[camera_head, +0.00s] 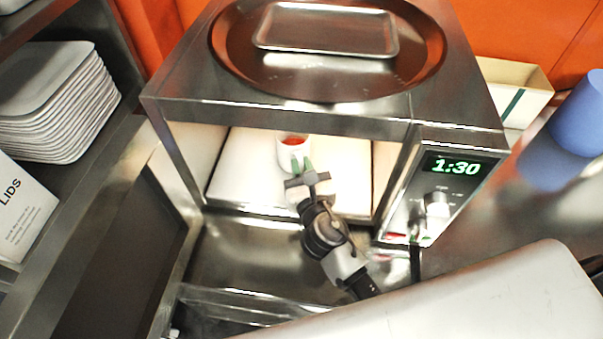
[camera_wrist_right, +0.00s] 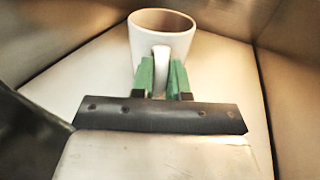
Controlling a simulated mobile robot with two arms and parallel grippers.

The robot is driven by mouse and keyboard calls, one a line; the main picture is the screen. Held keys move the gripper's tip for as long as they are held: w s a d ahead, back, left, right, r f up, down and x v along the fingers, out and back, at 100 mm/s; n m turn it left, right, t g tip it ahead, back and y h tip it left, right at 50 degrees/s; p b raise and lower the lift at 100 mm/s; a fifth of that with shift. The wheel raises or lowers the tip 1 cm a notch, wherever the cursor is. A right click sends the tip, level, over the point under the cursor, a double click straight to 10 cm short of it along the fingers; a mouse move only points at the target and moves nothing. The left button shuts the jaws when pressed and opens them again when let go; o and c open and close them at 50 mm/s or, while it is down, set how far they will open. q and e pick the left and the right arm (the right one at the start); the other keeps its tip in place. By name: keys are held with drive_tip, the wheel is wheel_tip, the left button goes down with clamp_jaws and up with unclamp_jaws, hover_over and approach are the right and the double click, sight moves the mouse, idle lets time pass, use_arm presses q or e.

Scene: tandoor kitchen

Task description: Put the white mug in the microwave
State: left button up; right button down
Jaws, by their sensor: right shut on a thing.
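The white mug (camera_head: 291,157) is inside the open microwave (camera_head: 430,118), upright over the pale floor of the cavity. Its inside looks reddish brown. My right gripper (camera_head: 301,166) reaches in through the front opening. In the right wrist view the green fingertips of the gripper (camera_wrist_right: 162,77) are shut on the handle of the mug (camera_wrist_right: 178,45), which points toward me. I cannot tell whether the mug's base touches the cavity floor. The microwave door (camera_head: 110,240) stands open at the left. My left gripper is not in view.
A round tray (camera_head: 226,52) with a smaller rectangular tray (camera_head: 325,30) lies on top of the microwave. Stacked white plates (camera_head: 60,105) and a LIDS box (camera_head: 22,212) stand at the left. A blue cup-like object (camera_head: 575,120) and an open box (camera_head: 512,88) are at the right.

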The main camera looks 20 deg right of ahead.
drive_tip(key=shift+w+d+f, duration=0.1)
drive_tip(key=shift+w+f, duration=0.15)
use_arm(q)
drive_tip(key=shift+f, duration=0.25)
use_arm(e)
drive_tip(key=shift+r, duration=0.1)
drive_tip(key=c, duration=1.6)
unclamp_jaws()
drive_tip(key=shift+f, duration=0.2)
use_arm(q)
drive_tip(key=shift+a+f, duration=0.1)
use_arm(e)
drive_tip(key=o, duration=0.5)
drive_tip(key=shift+s+r, duration=0.1)
drive_tip(key=shift+r, duration=0.05)
use_arm(q)
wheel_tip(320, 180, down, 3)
drive_tip(key=b, duration=0.3)
use_arm(e)
drive_tip(key=s, duration=1.2)
